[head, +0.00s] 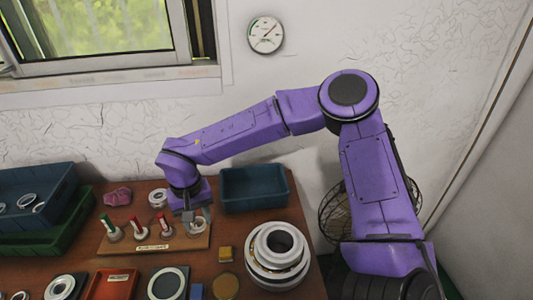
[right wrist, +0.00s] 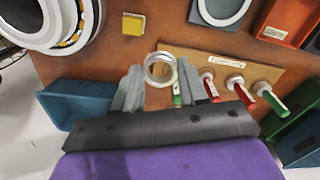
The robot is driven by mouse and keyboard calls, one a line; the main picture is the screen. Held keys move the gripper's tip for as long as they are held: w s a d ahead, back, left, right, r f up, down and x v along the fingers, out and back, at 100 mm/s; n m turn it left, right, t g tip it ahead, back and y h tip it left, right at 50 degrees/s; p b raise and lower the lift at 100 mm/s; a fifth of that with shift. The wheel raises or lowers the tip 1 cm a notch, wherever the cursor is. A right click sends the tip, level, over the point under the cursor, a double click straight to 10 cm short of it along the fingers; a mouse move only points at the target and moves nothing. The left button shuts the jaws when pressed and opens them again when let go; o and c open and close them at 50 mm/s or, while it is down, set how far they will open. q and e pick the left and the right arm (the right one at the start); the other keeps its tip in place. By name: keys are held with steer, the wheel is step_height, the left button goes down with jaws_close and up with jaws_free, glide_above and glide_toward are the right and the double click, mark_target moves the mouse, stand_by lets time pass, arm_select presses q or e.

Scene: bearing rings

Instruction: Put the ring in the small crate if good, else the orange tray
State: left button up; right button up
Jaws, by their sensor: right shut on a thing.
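My right gripper (head: 190,218) reaches down at the right end of a wooden gauge board (head: 120,245). Its fingers are shut on a small silver ring (right wrist: 160,69), which also shows in the head view (head: 201,227). The ring is over or on the board; I cannot tell whether it touches it. A small blue crate (head: 254,170) stands empty behind and right of the gripper. It also shows at the left of the right wrist view (right wrist: 55,100). The orange tray (head: 112,285) lies at the front, also in the right wrist view (right wrist: 290,20). My left gripper is not in view.
Red and green handled gauges (head: 138,228) stand on the board. A second ring (head: 157,198) and a pink lump (head: 117,196) lie behind it. Large stacked bearing rings (head: 277,268) stand at right, near a yellow block (head: 226,254). Blue and green crates (head: 60,225) fill the left.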

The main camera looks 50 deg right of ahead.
steer(key=w+d+f+m+b, duration=0.2)
steer(key=w+d+m+b, duration=0.15)
steer(key=m, duration=0.75)
steer(key=m+b, duration=0.6)
steer(key=m, duration=2.9)
glide_above(254, 193)
steer(key=f, duration=0.8)
steer(key=shift+s+a+f, duration=0.1)
steer(key=shift+a+f, duration=0.2)
steer(key=shift+f, duration=0.05)
steer(key=f, duration=0.2)
steer(key=f+p, duration=0.1)
steer(key=shift+d+f, duration=0.25)
steer(key=shift+f, duration=0.1)
